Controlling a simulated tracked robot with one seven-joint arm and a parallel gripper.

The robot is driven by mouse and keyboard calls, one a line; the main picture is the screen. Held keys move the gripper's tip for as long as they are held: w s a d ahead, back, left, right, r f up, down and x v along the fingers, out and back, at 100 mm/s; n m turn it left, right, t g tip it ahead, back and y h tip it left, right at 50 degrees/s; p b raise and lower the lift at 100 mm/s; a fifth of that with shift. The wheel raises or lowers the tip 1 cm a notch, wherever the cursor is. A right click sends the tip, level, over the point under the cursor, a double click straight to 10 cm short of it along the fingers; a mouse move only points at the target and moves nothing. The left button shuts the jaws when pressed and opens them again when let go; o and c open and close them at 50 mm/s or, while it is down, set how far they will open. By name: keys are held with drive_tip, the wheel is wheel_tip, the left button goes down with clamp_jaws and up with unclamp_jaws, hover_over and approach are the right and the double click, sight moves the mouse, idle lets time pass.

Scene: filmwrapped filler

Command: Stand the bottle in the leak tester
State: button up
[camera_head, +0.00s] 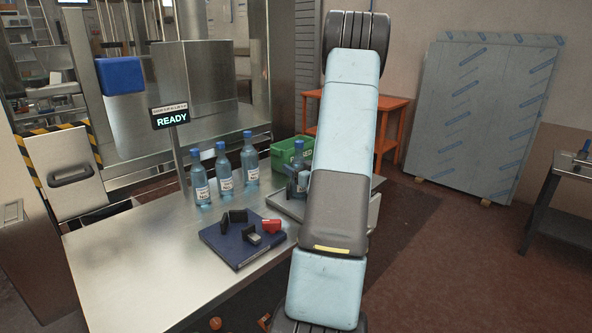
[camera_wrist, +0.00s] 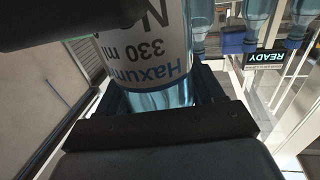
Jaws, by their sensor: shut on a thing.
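A clear blue bottle (camera_wrist: 150,50) with a white label reading "330 ml" fills the middle of the wrist view, between the dark jaws of my gripper (camera_wrist: 165,115). My gripper is shut on it. I cannot tell for certain which fixture is the leak tester.
Three capped bottles (camera_head: 224,170) stand in a row on the steel bench (camera_head: 135,255), by a post with a READY display (camera_head: 171,117). A blue board (camera_head: 222,250) holds small black and red items. A green crate (camera_head: 281,150) stands behind. The bench's front left is clear.

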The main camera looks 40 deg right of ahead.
drive_tip(key=shift+f, duration=0.2)
drive_tip(key=o, duration=1.4)
drive_tip(key=shift+c, duration=0.2)
drive_tip(key=shift+s, duration=0.1)
drive_tip(key=s+a, duration=0.1)
drive_tip(key=s, duration=1)
drive_tip(key=shift+s+a, duration=0.2)
drive_tip(key=shift+s, duration=0.2)
